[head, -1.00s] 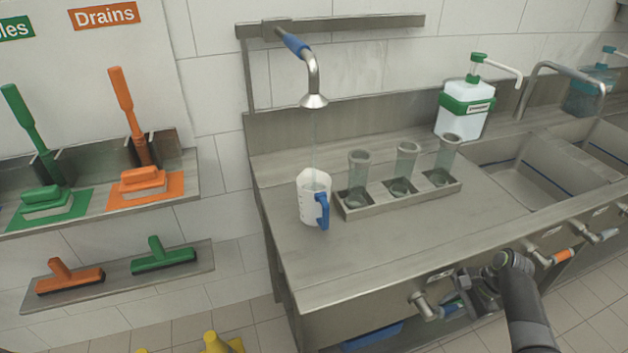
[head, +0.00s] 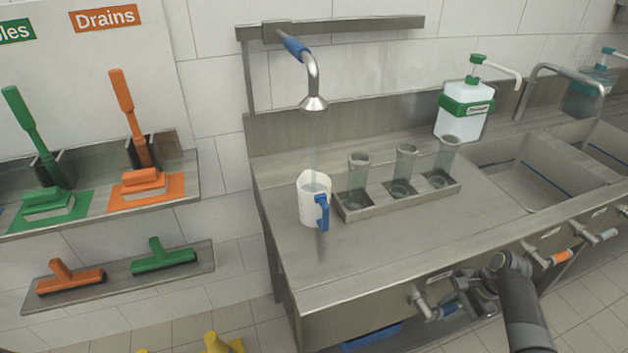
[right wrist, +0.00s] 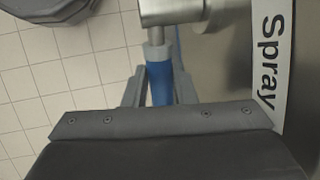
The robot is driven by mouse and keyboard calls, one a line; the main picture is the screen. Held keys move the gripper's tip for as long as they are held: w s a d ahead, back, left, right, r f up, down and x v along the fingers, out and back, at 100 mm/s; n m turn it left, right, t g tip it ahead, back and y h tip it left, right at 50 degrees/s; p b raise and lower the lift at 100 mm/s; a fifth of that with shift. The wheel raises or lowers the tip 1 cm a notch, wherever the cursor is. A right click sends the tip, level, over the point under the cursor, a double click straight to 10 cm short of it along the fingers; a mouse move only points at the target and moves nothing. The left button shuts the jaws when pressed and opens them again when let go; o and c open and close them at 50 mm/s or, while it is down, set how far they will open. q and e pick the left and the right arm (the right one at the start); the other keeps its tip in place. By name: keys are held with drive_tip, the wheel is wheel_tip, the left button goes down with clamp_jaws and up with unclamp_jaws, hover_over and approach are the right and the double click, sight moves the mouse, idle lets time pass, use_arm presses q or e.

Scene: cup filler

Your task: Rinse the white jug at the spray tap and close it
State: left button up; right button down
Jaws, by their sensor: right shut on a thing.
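The white jug (head: 311,200) with a blue handle stands on the steel counter (head: 400,235), under the spray head (head: 313,102). A thin stream of water falls from the spray head into the jug. My right gripper (head: 455,305) is at the valve on the counter's front face, shut on the blue tap lever (head: 446,312). In the right wrist view the blue lever (right wrist: 159,82) is between the fingers, beside a label reading "Spray" (right wrist: 270,55). A dark streak shows on the counter below the jug. My left gripper is not in view.
A rack (head: 357,211) with several clear tubes stands right of the jug. A soap dispenser (head: 463,115) and sinks (head: 530,185) are further right. Other taps (head: 562,256) line the counter front.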

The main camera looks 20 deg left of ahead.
drive_tip(key=shift+s+r+t+h+p, duration=0.15)
drive_tip(key=shift+r+t+h+p, duration=0.7)
drive_tip(key=shift+p, duration=1.7)
drive_tip(key=shift+h+p, duration=0.4)
drive_tip(key=shift+h, duration=0.05)
drive_tip(key=shift+s+a+r+t+h+p, duration=0.15)
drive_tip(key=shift+r+t+h+p, duration=0.3)
drive_tip(key=shift+p, duration=0.75)
drive_tip(key=shift+w+h, duration=0.2)
drive_tip(key=shift+h, duration=0.05)
